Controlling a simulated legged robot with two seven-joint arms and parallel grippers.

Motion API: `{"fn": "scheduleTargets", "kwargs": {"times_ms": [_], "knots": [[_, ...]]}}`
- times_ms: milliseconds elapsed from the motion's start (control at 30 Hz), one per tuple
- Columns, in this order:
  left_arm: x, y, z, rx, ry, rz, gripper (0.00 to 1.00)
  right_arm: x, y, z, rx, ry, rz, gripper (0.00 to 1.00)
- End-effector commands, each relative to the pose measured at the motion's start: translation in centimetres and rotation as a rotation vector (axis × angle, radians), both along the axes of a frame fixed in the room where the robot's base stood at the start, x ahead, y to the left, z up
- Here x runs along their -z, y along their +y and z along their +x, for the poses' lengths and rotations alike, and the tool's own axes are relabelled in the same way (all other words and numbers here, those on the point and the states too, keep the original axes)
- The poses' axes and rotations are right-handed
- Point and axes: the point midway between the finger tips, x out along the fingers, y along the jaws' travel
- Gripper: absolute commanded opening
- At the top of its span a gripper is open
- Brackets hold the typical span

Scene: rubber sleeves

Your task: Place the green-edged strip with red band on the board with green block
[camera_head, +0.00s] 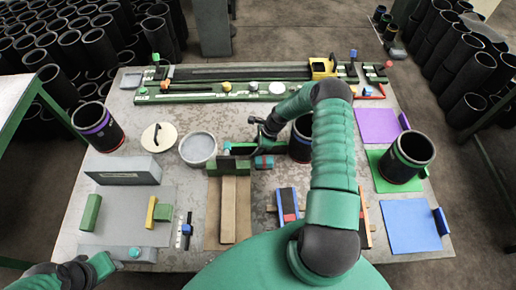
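My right arm reaches over the table, and its dark gripper (266,134) is beside the brown board (213,212) with a green block (228,165) at its far end. A small teal piece with a reddish middle (264,162) is just below this gripper; I cannot tell whether it is held. A blue strip with a red band (287,203) lies right of the board. Another strip with an orange-red edge (364,218) is partly hidden by my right arm. I cannot make out which is green-edged. My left gripper (88,271) is at the lower left table edge, its fingers unclear.
A grey board (120,213) at left carries green and yellow blocks. A grey bowl (197,149), a round lid (159,137) and black sleeves (97,127) stand nearby. Purple, green and blue mats (409,227) lie at right, a sleeve (405,158) on the green one. A long green fixture spans the back.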

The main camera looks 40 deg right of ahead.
Motion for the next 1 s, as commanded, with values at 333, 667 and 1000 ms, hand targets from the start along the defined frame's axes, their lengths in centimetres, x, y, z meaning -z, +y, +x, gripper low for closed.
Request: {"fn": "scheduleTargets", "kwargs": {"times_ms": [333, 667, 1000], "knots": [[0.0, 0.0, 0.0, 0.0, 0.0, 0.0, 0.36, 0.0, 0.0, 0.0, 0.0, 0.001, -0.001, 0.0], [0.0, 0.0, 0.0, 0.0, 0.0, 0.0, 0.36, -0.1, 0.0, 0.0, 0.0, 0.001, -0.001, 0.0], [0.7, 0.0, 0.0, 0.0, 0.0, 0.0, 0.36, -4.1, -0.1, 0.1, 0.0, -0.002, -0.004, 0.0]]}}
